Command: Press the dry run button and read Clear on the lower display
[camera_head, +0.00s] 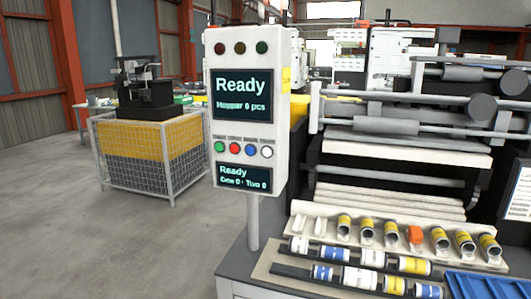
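A white control panel (279,112) stands upright on a grey post in the middle of the head view. Its upper display (243,96) reads "Ready" and a line like "Hopper 0 pcs". Its lower display (244,178) reads "Ready" over a small line of counts that is hard to read. Between the displays is a row of buttons: a green button (219,147), a red button (234,148), a blue button (250,150) and a white button (267,152). The labels above them are too small to tell which is dry run. Neither of my grippers is in view.
Three dark lamps (238,48) sit atop the panel. A bench (238,269) below right holds a rack of cylinders (389,233) and a blue tray (480,285). A machine with rollers (386,125) stands behind. A wire-mesh crate (153,160) is at left. The left floor is clear.

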